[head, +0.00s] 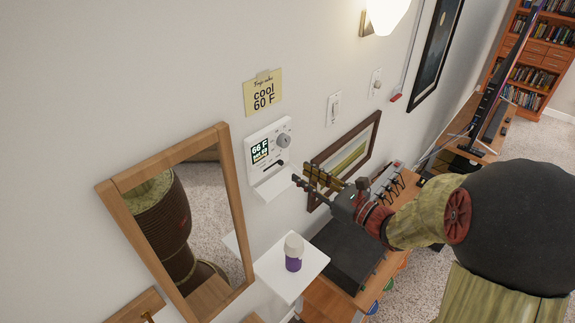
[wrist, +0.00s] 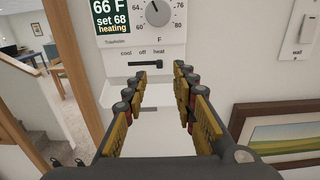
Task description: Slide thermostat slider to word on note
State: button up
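A white thermostat (head: 269,145) is fixed on the wall and also shows in the wrist view (wrist: 115,55). Its screen (wrist: 111,16) reads 66 F, set 68, heating. A yellow note (head: 263,93) above the thermostat reads cool 60 F. My gripper (head: 303,175) is in front of and below the thermostat. Its fingers (wrist: 155,85) are apart, with nothing between them, below the slot.
A white ledge (head: 274,183) juts out below the thermostat. A wood-framed mirror (head: 190,215) is to the left; a framed picture (head: 346,158) and switches (head: 335,108) are to the right. A lower white shelf (head: 278,282) carries a purple-and-white container (head: 293,254).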

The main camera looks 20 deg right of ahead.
aim_at(283, 163)
jog(key=p+x, duration=0.1)
jog(key=x, duration=0.6)
jog(key=shift+c, duration=0.6)
grip_shut()
dwell(0.3)
